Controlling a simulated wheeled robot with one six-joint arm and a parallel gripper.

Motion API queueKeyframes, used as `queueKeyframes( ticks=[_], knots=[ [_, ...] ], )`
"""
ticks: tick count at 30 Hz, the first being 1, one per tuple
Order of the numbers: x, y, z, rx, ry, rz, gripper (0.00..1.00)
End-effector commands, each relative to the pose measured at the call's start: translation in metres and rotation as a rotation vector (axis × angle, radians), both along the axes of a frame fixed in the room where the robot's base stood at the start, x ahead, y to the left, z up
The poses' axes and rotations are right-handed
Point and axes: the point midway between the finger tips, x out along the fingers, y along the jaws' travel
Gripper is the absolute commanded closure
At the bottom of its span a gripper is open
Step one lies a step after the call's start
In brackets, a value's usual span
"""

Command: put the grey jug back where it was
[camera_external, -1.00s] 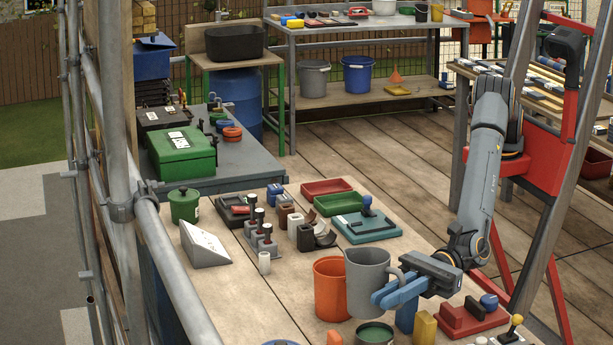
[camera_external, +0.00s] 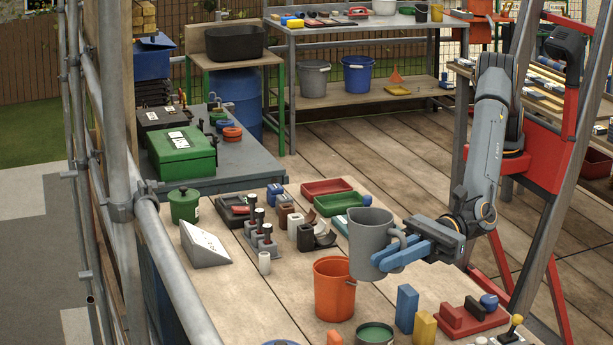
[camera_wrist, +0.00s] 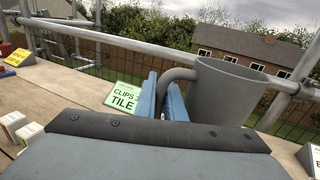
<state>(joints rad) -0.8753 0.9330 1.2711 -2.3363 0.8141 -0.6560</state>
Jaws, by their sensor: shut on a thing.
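The grey jug (camera_external: 370,245) is held upright above the table in the external view, behind and to the right of the orange bucket (camera_external: 333,290). My gripper (camera_external: 388,262), with blue fingers, is shut on the jug's handle. In the wrist view the jug (camera_wrist: 225,95) stands to the right of the blue fingers (camera_wrist: 172,100), its curved handle running between them. The jug hides part of the teal tray behind it.
A blue block (camera_external: 406,308), a yellow block (camera_external: 425,330) and a red tray (camera_external: 470,322) stand at the front right. A green tin (camera_external: 375,334) sits before the orange bucket. Red (camera_external: 327,187) and green trays lie behind. The wooden tabletop (camera_external: 300,265) has clear patches.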

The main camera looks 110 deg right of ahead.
Motion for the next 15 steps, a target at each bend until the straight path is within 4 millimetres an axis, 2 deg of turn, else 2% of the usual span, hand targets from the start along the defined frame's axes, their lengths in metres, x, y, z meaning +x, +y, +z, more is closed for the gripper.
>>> queueKeyframes(
  ticks=[8, 15],
  knots=[
    [-0.023, -0.058, -0.001, -0.002, -0.001, -0.132, 1.00],
    [-0.058, -0.136, -0.001, -0.002, -0.001, -0.303, 1.00]
  ],
)
